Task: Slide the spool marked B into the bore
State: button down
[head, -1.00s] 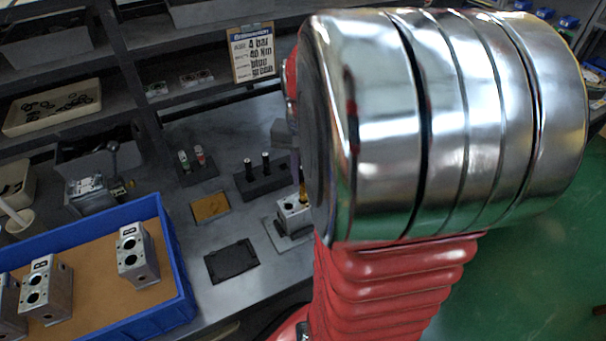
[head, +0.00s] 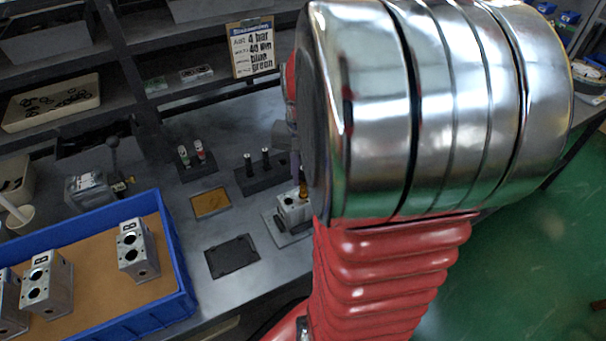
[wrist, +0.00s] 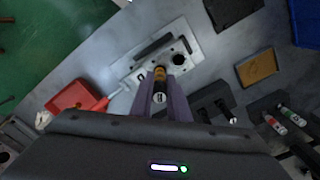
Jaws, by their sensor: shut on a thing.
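My gripper (wrist: 160,80) has two purple fingers shut on the spool (wrist: 160,74), whose brass-coloured body shows between the fingertips. A light end with a dark mark shows between the fingers, too small to read surely. The spool is over the grey metal valve block (wrist: 178,47); in the head view the spool (head: 303,190) stands roughly upright at the top of the block (head: 291,210). One dark open bore (wrist: 180,60) shows beside the spool. The fingers hide the spool's lower end, so I cannot tell how deep it sits. My arm hides most of the gripper in the head view.
A black stand (head: 262,174) with two dark pins is left of the block. Red and green-white bottles (head: 191,154), a tan pad (head: 211,203) and a black mat (head: 232,257) lie around. A blue crate (head: 181,270) holds more valve blocks.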

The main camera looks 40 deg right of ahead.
aim_at(303, 199)
jog(key=shift+f, duration=2)
jog(key=c, duration=1.6)
grip_release()
jog(key=shift+r, duration=0.1)
notch_tip(303, 199, up, 14)
jog(key=shift+f, duration=0.25)
